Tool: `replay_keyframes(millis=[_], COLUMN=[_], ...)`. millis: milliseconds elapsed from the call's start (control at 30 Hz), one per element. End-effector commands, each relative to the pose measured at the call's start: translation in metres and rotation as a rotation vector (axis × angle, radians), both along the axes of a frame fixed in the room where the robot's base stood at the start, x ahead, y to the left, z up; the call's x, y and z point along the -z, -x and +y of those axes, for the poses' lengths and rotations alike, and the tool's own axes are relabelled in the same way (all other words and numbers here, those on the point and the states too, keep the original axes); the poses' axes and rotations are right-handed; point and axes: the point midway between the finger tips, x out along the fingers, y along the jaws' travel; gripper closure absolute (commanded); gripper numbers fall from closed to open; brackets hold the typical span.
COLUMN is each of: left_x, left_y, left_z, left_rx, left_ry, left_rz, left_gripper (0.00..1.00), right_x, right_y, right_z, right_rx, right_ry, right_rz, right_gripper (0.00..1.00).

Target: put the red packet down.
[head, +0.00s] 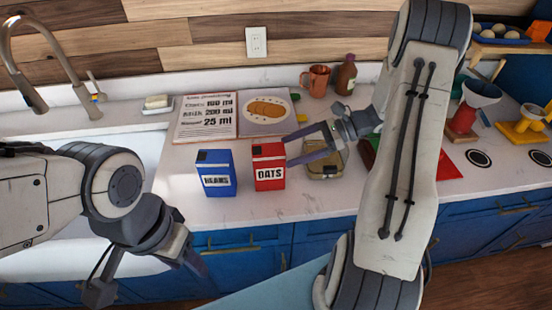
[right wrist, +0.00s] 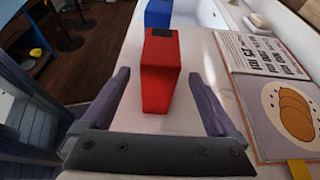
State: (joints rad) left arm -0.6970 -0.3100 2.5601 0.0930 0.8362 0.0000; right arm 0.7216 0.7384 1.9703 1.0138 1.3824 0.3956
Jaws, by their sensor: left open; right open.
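The red packet (head: 269,168), labelled OATS, stands upright on the white counter (head: 300,205), to the right of a blue packet (head: 216,174) labelled BEANS. My right gripper (head: 300,147) is open at the red packet's right side. In the right wrist view the red packet (right wrist: 161,72) stands between and just beyond the spread fingers (right wrist: 162,98), with a gap on both sides. The blue packet (right wrist: 158,14) shows behind it. My left gripper (head: 150,280) is open and empty, low in front of the counter at the left.
An open recipe book (head: 205,120) lies behind the packets. A tin (head: 325,165) sits right of the red packet, partly hidden by my right gripper. A copper mug (head: 316,80) and a bottle (head: 346,75) stand at the back. The sink (head: 145,160) is at left.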

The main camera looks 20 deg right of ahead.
Motion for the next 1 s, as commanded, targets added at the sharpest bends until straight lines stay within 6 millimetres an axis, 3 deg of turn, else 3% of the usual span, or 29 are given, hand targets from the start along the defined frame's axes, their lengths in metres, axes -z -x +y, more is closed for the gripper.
replay_keyframes(millis=[100, 300, 1000], left_x=[0.008, 0.012, 0.012], left_y=[0.000, 0.000, 0.000], left_z=[0.000, 0.000, 0.000], left_rx=[0.000, 0.000, 0.000], left_ry=[0.000, 0.000, 0.000], left_rz=[0.000, 0.000, 0.000], left_gripper=[0.50, 0.50, 0.50], right_x=[-0.007, -0.017, -0.020], right_y=[0.006, 0.012, 0.013], right_z=[-0.022, -0.041, -0.044], right_rx=[0.002, 0.001, -0.001], right_ry=[0.002, 0.000, 0.000], right_rz=[-0.003, -0.001, 0.000], right_gripper=[0.06, 0.06, 0.06])
